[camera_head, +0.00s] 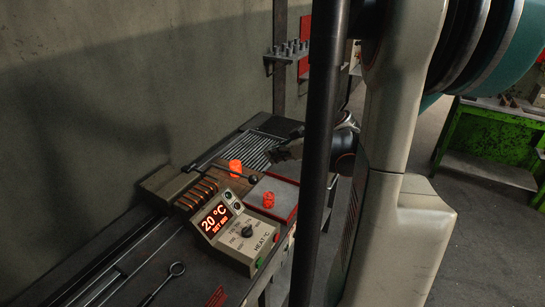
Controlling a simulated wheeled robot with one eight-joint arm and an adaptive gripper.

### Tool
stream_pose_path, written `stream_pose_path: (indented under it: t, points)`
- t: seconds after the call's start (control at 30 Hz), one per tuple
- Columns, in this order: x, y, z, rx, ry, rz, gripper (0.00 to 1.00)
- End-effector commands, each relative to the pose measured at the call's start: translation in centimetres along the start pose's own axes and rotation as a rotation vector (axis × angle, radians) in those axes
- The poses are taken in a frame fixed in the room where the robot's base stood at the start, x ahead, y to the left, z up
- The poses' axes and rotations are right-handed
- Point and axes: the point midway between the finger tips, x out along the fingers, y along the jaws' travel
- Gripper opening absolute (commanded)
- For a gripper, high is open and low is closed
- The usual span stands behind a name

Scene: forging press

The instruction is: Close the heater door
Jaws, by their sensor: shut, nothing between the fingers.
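The heater stands on the bench left of centre, with a grey control box (238,232) showing "20 °C" and a row of glowing coils (204,190) behind it. A dark rod with a round black knob (253,179) is beside the coils. It seems to belong to the heater door, but the door panel is hard to make out and I cannot tell its angle. My gripper (281,154) is shut and empty, above the bench behind the knob and apart from it. My dark column hides part of my arm.
A glowing orange piece (235,168) is just behind the rod. Another orange piece (268,200) lies in a red-rimmed tray (291,216) to the right. A rack (287,52) is on the wall behind. A green bench (488,135) stands far right, with open floor before it.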

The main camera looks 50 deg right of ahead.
Motion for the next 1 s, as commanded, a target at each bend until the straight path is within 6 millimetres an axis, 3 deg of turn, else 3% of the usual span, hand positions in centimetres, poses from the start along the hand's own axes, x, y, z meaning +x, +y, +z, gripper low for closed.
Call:
stream_pose_path:
  t: [0.4,0.63,1.0]
  points:
    - [8.3,-0.1,0.1,-0.001,0.001,-0.003,0.0]
    - [10.1,0.0,2.4,0.001,0.002,0.0,0.0]
    - [10.6,0.0,2.8,0.001,0.002,0.0,0.0]
